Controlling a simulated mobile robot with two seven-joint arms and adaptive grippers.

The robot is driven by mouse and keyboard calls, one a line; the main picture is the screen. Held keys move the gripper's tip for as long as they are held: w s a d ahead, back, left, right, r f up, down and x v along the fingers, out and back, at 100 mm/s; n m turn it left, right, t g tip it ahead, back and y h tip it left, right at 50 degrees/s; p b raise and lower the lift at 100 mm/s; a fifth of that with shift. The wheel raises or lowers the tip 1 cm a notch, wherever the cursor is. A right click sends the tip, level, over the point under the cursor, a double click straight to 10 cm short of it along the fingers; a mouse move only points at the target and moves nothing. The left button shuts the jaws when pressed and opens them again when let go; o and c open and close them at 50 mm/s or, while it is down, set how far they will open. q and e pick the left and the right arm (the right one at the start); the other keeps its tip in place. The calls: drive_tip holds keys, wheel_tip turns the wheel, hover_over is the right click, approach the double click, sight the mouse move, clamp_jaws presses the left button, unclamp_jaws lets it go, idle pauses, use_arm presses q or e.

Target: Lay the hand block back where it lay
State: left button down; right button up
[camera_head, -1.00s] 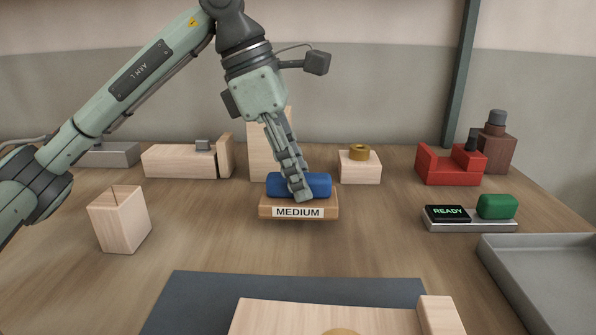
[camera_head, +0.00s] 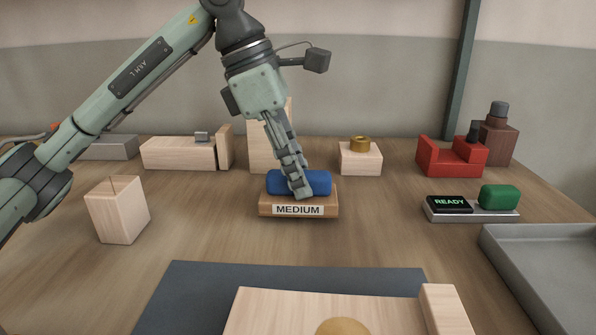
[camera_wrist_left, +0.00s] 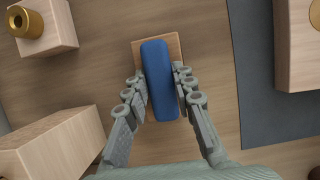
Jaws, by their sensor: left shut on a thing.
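The hand block is a wooden block with a blue grip on top (camera_head: 316,183) and a MEDIUM label on its front (camera_head: 298,210). It is level, at or just above the middle of the table; I cannot tell whether it touches. My left gripper (camera_head: 301,192) points down and is shut on the blue grip. In the left wrist view the blue grip (camera_wrist_left: 160,75) lies lengthwise between the two fingers (camera_wrist_left: 163,95), with the wood showing around it. My right gripper is out of view.
A wooden block (camera_head: 118,210) stands to the left. A READY display unit (camera_head: 470,215) and grey tray (camera_head: 545,265) are to the right. A dark mat (camera_head: 190,290) lies in front. Wooden blocks and a red cradle (camera_head: 450,165) line the back. Bare table surrounds the hand block.

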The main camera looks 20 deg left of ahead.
use_arm(q)
drive_tip(key=shift+f, duration=0.2)
idle(0.3)
drive_tip(key=shift+f+b, duration=0.45)
drive_tip(key=shift+b, duration=0.05)
drive_tip(key=c, duration=1.2)
unclamp_jaws()
drive_tip(key=o, duration=1.2)
drive_tip(key=shift+r, duration=0.1)
drive_tip(key=shift+p+v, duration=2.85)
drive_tip(key=shift+v, duration=1.6)
